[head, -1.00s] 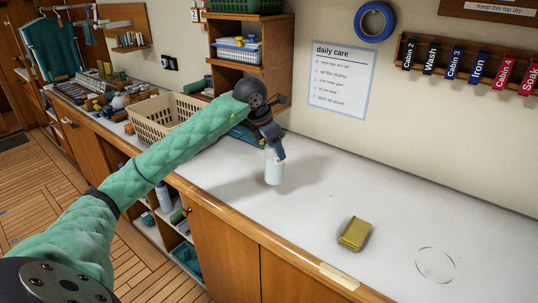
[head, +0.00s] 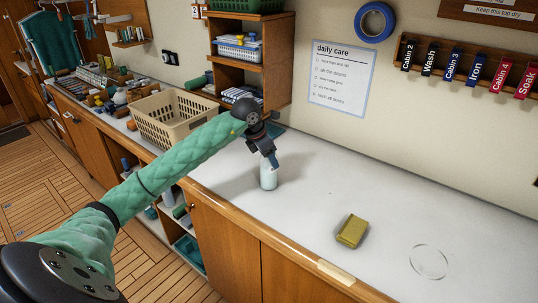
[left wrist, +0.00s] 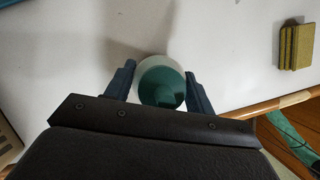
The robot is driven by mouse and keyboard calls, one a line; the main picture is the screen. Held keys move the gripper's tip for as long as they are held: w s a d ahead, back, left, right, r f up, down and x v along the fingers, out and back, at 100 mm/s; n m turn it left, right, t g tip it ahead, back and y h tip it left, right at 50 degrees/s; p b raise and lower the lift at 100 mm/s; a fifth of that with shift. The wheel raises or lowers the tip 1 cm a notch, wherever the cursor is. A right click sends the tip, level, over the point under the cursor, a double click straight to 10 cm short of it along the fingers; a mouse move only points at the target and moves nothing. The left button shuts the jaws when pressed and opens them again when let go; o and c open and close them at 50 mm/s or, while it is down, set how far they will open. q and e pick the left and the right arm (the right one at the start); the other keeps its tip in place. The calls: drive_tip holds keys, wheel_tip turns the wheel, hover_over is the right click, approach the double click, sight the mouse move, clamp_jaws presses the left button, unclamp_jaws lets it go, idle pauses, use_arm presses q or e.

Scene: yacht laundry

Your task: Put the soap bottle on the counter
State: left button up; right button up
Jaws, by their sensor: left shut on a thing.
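The soap bottle (head: 268,178) is pale and upright over the white counter (head: 310,200), in the middle of the head view. Its base looks to be at or very near the counter top; I cannot tell for sure whether it touches. My left gripper (head: 272,163) is shut on the upper part of the bottle from above. In the left wrist view the bottle's round teal top (left wrist: 162,84) sits between the two dark fingers. My right gripper is not in view.
A yellow-green sponge (head: 352,231) and a faint ring mark (head: 430,262) lie on the counter at right. A beige basket (head: 172,122) and a wooden shelf (head: 250,62) stand behind at left. The counter around the bottle is clear.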

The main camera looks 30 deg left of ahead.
use_arm(q)
drive_tip(key=shift+f, duration=0.1)
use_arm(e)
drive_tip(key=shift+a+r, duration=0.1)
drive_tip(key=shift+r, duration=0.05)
use_arm(q)
drive_tip(key=o, duration=1.5)
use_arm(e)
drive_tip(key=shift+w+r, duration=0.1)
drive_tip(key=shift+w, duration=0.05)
use_arm(q)
drive_tip(key=shift+a+r, duration=0.1)
drive_tip(key=shift+r, duration=0.25)
drive_tip(key=shift+b+v, duration=0.6)
drive_tip(key=shift+v, duration=0.25)
drive_tip(key=b+v, duration=0.3)
drive_tip(key=v, duration=0.7)
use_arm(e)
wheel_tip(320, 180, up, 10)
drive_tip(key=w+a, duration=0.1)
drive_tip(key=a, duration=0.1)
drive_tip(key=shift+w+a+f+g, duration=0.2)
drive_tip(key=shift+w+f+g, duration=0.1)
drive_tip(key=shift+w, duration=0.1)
use_arm(q)
drive_tip(key=shift+f, duration=0.1)
